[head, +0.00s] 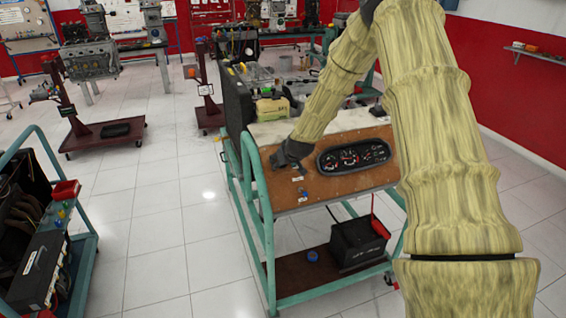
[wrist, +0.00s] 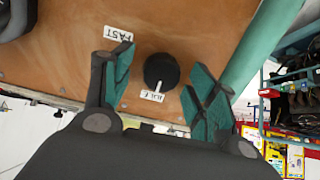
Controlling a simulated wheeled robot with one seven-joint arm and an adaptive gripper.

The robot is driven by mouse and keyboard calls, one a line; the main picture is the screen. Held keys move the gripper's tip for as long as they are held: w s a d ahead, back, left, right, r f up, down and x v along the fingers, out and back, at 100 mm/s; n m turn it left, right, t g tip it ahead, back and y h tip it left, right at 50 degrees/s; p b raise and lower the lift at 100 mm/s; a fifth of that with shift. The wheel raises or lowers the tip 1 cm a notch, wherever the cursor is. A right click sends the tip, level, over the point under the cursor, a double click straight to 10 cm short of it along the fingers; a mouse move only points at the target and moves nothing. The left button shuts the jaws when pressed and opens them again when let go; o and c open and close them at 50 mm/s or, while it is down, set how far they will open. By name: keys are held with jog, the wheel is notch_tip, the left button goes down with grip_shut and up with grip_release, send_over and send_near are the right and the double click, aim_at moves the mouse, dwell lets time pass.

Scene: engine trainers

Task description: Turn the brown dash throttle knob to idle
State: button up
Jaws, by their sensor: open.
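The dash throttle knob (wrist: 161,69) looks round and nearly black in the wrist view, on the brown panel (wrist: 190,22). A short white pointer at its lower edge is directed at the white IDLE label (wrist: 151,96). The white FAST label (wrist: 118,33) is up and left of the knob. My gripper (wrist: 160,64) is open, with one teal-padded finger on each side of the knob and visible gaps to both. Whether the fingertips reach the knob's depth is unclear. In the head view my gripper (head: 284,160) is at the panel's left end, and I cannot make out the knob there.
A gauge cluster (head: 353,156) is right of my gripper on the same panel. The panel is on a green-framed trolley (head: 265,222) with a black battery (head: 358,243) on its lower shelf. Another trolley (head: 84,262) is at the left, with clear tiled floor between.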

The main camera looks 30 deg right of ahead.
jog(key=v, duration=1.2)
jog(key=shift+f, duration=0.1)
dwell(0.5)
